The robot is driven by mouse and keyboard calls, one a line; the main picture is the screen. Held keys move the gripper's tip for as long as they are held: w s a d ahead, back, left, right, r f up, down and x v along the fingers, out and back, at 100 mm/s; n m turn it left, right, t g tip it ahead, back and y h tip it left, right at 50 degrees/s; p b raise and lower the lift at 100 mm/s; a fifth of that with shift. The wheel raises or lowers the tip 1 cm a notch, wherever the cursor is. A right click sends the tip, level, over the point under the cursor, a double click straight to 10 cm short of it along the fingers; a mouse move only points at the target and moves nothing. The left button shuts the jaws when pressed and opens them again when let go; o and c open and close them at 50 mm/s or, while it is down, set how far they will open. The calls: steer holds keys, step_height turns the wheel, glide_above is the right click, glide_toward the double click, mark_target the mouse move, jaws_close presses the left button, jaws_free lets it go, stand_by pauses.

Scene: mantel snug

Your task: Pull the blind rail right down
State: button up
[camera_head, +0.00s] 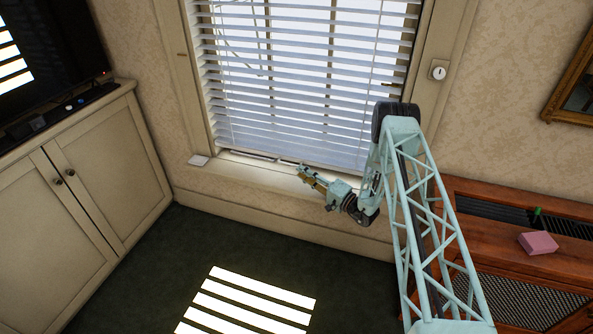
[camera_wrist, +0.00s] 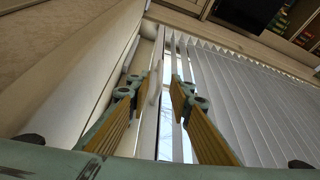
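The white slatted blind (camera_head: 300,90) hangs in the window, lowered almost to the sill. Its bottom rail (camera_head: 335,165) lies a little above the sill, with a narrow dark gap below it at left. My gripper (camera_head: 303,172) is in front of the sill, near the rail's middle. In the wrist view, my gripper (camera_wrist: 160,80) is open, its two yellow-padded fingers apart. The blind slats (camera_wrist: 240,90) run upright in the right half there, with a strip of bright window beside them. A pale narrow edge shows between the fingers; I cannot tell whether it is the rail or touches them.
A cream cabinet (camera_head: 75,190) with a television stands at left. A wooden cabinet (camera_head: 480,215) bearing a pink block (camera_head: 538,243) stands at right. The dark floor between is clear.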

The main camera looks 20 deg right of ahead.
steer(key=shift+v, duration=1.4)
